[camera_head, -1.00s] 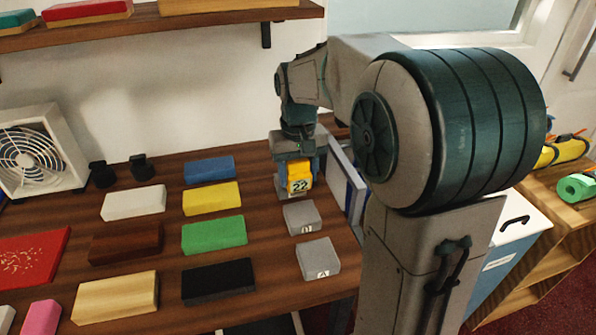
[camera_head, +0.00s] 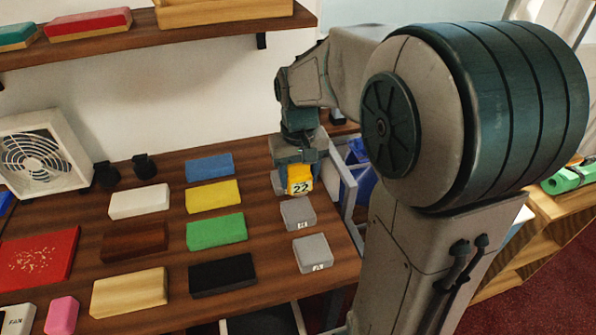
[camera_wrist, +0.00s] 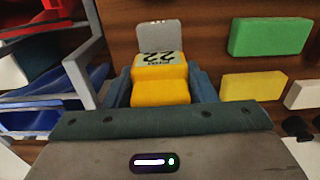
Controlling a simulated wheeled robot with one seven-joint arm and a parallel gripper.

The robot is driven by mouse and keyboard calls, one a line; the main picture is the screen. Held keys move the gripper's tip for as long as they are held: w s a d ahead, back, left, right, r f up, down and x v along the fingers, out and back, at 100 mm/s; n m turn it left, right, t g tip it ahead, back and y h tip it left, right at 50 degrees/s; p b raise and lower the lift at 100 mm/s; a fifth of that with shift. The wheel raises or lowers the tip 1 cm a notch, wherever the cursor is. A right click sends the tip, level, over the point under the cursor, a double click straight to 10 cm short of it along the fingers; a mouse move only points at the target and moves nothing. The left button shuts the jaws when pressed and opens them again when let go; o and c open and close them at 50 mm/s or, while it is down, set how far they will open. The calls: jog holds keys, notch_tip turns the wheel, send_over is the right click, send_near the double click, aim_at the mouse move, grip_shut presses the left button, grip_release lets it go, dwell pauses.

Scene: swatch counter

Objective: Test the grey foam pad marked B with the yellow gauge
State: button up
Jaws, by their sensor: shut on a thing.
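My gripper (camera_head: 297,172) is shut on the yellow gauge (camera_head: 299,180), whose display reads 22. The gauge also shows in the wrist view (camera_wrist: 160,88) between my fingers (camera_wrist: 160,92). In the head view, a grey pad (camera_head: 297,212) lies just in front of the gauge, its small label too blurred to read surely. A second grey pad (camera_head: 311,250), seemingly marked A, lies nearer. A grey edge (camera_head: 277,181) shows beside the gauge, mostly hidden by my gripper. The wrist view shows a grey pad (camera_wrist: 158,33) beyond the gauge. Whether the gauge touches a pad is unclear.
Left of the grey pads lie blue, yellow (camera_head: 213,196), green (camera_head: 216,231) and black (camera_head: 222,275) blocks. A white fan (camera_head: 38,155) stands at the back left. A grey frame (camera_head: 346,190) and blue bins (camera_wrist: 40,115) stand close beside my gripper. A shelf (camera_head: 150,45) hangs above.

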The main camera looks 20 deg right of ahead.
aim_at(299, 193)
jog(key=shift+f, duration=0.1)
jog(key=shift+f+b, duration=2.15)
jog(key=shift+f, duration=0.75)
jog(key=shift+f+b, duration=0.3)
jog(key=shift+f, duration=0.3)
jog(key=shift+r, duration=0.1)
jog(key=shift+r+p, duration=2.9)
jog(key=shift+r, duration=0.65)
jog(key=shift+f, duration=0.1)
